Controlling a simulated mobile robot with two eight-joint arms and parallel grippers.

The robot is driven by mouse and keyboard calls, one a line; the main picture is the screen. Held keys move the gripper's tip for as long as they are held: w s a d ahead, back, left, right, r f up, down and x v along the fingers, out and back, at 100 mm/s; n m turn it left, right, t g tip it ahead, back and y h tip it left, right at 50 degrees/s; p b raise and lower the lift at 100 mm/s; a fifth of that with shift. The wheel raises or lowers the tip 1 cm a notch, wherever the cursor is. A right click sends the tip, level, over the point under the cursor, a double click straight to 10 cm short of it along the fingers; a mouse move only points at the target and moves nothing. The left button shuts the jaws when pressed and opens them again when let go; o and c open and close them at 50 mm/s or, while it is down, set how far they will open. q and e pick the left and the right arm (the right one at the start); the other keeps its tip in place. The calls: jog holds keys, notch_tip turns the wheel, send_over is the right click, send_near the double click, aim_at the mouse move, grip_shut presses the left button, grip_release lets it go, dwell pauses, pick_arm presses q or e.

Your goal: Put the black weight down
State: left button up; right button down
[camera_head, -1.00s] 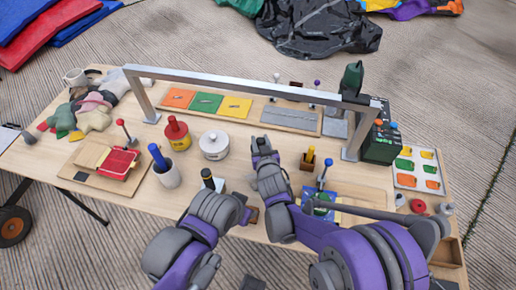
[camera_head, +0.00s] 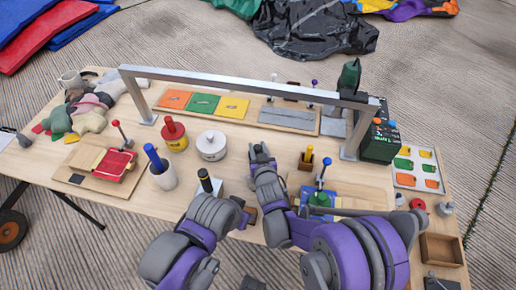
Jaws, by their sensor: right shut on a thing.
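My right gripper (camera_head: 262,158) is over the middle of the wooden table (camera_head: 225,185), just right of the white round tin (camera_head: 212,146). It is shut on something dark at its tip. I take this to be the black weight, but it is mostly hidden by the gripper and too small to make out. I cannot tell whether it touches the table. My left gripper (camera_head: 243,213) is lower and to the left, near the table's front edge, beside a small brown block. Its fingers are too hidden to show whether they are open.
A metal frame (camera_head: 245,86) spans the table behind the gripper. A red-topped tin (camera_head: 174,134), a white cup with a blue handle (camera_head: 161,170) and a black-handled tool (camera_head: 206,182) stand to the left. A blue fixture (camera_head: 321,197) and wooden tray (camera_head: 441,250) are right.

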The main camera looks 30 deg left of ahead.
jog(key=c, duration=0.5)
grip_release()
jog(key=shift+d+f, duration=0.1)
jog(key=shift+f, duration=0.3)
jog(key=shift+r+p, duration=0.75)
jog(key=v, duration=1.2)
